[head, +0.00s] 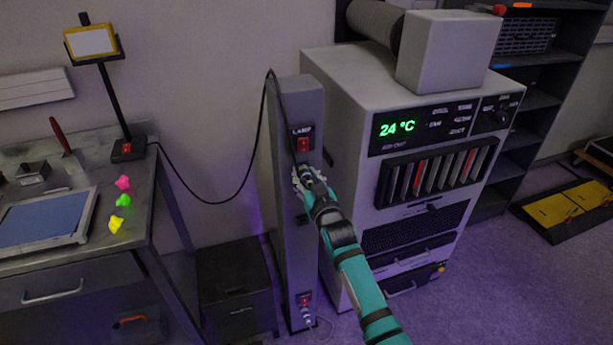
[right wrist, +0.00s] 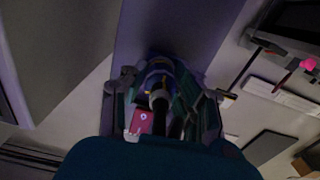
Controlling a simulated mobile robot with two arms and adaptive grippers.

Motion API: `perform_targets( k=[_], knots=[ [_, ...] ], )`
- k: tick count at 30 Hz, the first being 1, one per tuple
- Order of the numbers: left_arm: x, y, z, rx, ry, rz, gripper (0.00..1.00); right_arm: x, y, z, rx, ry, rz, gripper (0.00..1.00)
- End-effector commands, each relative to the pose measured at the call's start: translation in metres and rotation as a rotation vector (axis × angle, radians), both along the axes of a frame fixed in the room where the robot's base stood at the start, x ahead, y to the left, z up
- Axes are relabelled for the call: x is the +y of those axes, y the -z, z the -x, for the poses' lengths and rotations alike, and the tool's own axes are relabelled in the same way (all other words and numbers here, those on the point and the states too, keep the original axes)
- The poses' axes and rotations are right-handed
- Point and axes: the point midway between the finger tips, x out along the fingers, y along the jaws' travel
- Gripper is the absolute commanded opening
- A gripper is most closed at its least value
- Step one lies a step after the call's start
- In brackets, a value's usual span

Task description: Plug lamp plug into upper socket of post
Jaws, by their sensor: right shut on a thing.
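The grey post (head: 293,240) stands upright beside a large cabinet. Its upper part has a LAMP label and a red switch (head: 303,145). My right gripper (head: 308,180) is at the post's front face, just below that switch, and covers the upper socket. It is shut on the lamp plug, whose blue-ringed body (right wrist: 158,70) shows between the fingers in the right wrist view (right wrist: 162,100). Whether the plug is in the socket or only near it is hidden. The black lamp cable (head: 262,130) runs from the lamp (head: 128,150) to the plug. My left gripper is out of view.
Low on the post are another red switch (head: 304,299) and a whitish plug (head: 307,315) with a thin cord. The cabinet (head: 345,110) stands close on the right. A workbench (head: 130,220) with a tray and small coloured pieces is at the left, a dark drawer unit (head: 235,280) between.

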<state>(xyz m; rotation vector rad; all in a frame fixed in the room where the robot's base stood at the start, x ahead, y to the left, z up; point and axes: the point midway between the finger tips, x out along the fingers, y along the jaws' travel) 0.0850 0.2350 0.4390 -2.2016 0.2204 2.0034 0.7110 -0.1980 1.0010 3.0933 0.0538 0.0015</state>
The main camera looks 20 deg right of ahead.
Motion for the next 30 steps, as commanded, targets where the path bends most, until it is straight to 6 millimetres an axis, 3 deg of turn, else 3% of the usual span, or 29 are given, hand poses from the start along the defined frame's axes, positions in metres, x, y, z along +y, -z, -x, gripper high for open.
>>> perform_targets(
  k=[5,12,18,19,21,25,30],
  knots=[
    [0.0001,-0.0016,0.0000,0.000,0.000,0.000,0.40,-0.0006,-0.0078,-0.0018,-0.013,0.000,-0.019,0.00],
    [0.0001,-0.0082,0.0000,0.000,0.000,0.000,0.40,-0.0009,-0.0078,-0.0031,-0.006,-0.001,-0.231,0.00],
    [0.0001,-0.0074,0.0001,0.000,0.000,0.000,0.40,-0.0008,-0.0074,-0.0032,-0.007,-0.001,-0.243,0.00],
    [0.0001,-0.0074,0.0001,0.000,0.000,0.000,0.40,-0.0008,-0.0074,-0.0032,-0.007,-0.001,-0.243,0.29],
    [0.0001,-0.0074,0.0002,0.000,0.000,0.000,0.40,-0.0008,-0.0067,-0.0030,-0.006,-0.001,-0.242,0.38],
    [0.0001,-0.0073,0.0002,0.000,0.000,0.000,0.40,-0.0005,-0.0040,-0.0025,0.000,0.000,-0.241,0.54],
    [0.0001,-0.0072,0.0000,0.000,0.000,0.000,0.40,-0.0003,-0.0024,-0.0021,0.003,0.000,-0.241,0.54]
  ],
)
